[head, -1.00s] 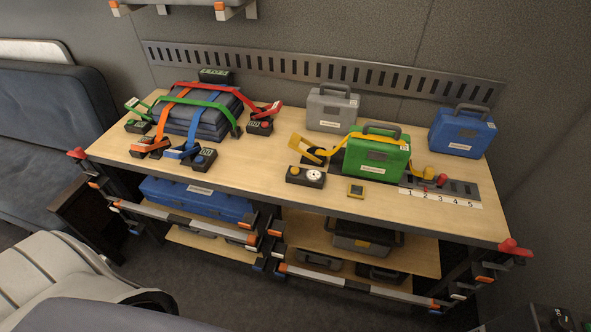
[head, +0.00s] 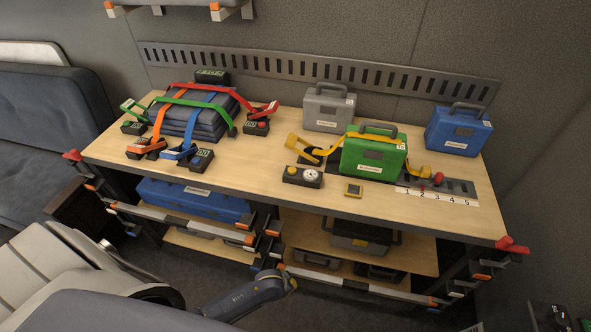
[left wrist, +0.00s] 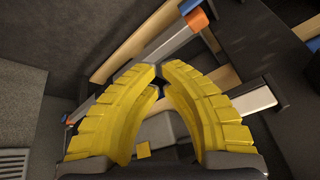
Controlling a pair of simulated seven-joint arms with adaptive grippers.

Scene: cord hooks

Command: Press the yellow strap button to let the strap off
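A yellow strap (head: 365,133) runs over the green case (head: 374,158) on the bench. At its left end is a yellow lever buckle (head: 303,147), and its right end meets a yellow piece (head: 424,172). A black box (head: 303,181) in front of the buckle carries a yellow button (head: 292,171) beside a white round dial. My left gripper (left wrist: 157,73) shows in the left wrist view with yellow fingers, their tips together and nothing visible between them. My right gripper is out of view.
Red, green, orange and blue straps cross a dark blue stack (head: 196,118) at left, with several button boxes. A grey case (head: 328,108) and a blue case (head: 459,131) stand behind. Rails (head: 182,220) run along the bench front.

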